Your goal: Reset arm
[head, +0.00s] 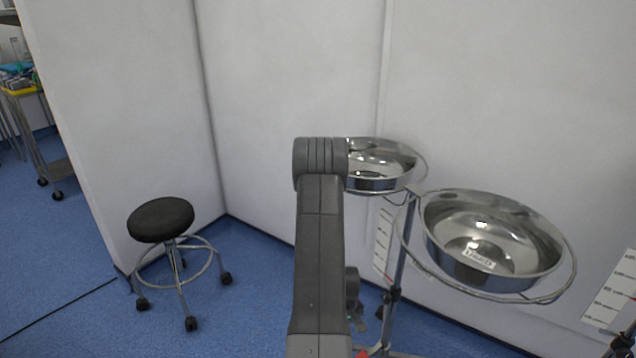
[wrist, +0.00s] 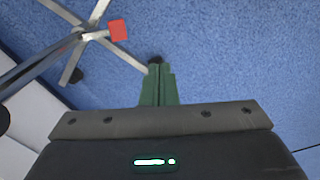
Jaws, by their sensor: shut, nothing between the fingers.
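My gripper (wrist: 158,72) shows in the wrist view as two green fingers side by side, shut with nothing between them. In the head view my grey arm rises in the middle of the picture and folds over at the top. Only a small part of the gripper (head: 359,318) shows there, low beside the arm and near the stand's pole; the arm hides the rest.
Two steel basins, one behind (head: 374,181) and one right (head: 480,262), sit in rings on a wheeled stand (head: 397,270) close to my arm. A black stool (head: 161,219) stands left. White walls (head: 290,80) close off the back. Blue floor (head: 245,290) is free between stool and arm.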

